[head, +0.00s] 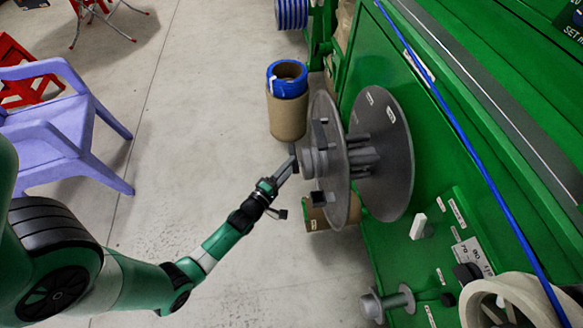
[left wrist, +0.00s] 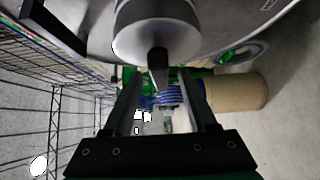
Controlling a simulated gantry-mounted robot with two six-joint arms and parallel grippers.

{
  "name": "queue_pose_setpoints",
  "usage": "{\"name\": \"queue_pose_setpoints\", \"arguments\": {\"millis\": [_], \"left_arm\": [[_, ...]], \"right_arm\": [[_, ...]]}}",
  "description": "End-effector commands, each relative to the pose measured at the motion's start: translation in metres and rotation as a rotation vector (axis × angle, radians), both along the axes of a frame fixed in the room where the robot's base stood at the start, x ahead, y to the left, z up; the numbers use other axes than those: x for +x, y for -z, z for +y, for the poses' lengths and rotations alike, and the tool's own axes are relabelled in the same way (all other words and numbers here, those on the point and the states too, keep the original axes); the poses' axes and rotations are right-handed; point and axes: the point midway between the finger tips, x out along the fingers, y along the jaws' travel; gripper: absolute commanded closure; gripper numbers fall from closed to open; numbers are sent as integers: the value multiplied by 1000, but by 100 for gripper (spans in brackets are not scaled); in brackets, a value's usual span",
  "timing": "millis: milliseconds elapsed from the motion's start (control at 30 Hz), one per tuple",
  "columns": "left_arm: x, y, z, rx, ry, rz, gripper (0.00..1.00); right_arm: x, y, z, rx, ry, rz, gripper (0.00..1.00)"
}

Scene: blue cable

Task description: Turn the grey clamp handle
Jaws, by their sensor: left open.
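The grey clamp handle (left wrist: 158,66) is a short dark bar sticking out of the round grey hub (left wrist: 158,30) in the left wrist view. In the head view, the hub (head: 310,160) sits at the centre of the near grey reel disc (head: 335,190). My left gripper (head: 286,170) reaches up to the front of the hub from the lower left. In the left wrist view its two fingers (left wrist: 161,78) are apart, and the handle shows between their tips. I cannot tell whether they touch it. My right gripper is not in view.
A cardboard drum (head: 287,118) with a blue coil stands behind the reel. The green machine (head: 470,150) fills the right side, with a blue cable (head: 460,130) running along it. A purple chair (head: 70,125) stands at left. The floor between is clear.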

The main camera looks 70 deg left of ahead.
Motion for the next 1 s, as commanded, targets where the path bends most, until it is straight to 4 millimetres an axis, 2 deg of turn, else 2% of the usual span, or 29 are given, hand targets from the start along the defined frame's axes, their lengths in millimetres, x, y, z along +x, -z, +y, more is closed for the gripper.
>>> {"name": "queue_pose_setpoints", "arguments": {"millis": [100,400,700,1000], "left_arm": [[10,1,6,0,1,0,43],[13,0,7,-1,0,1,44],[13,0,7,-1,0,1,98],[13,0,7,-1,0,1,100]], "right_arm": [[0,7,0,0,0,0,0],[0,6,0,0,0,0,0],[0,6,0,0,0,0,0],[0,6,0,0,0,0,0]]}}
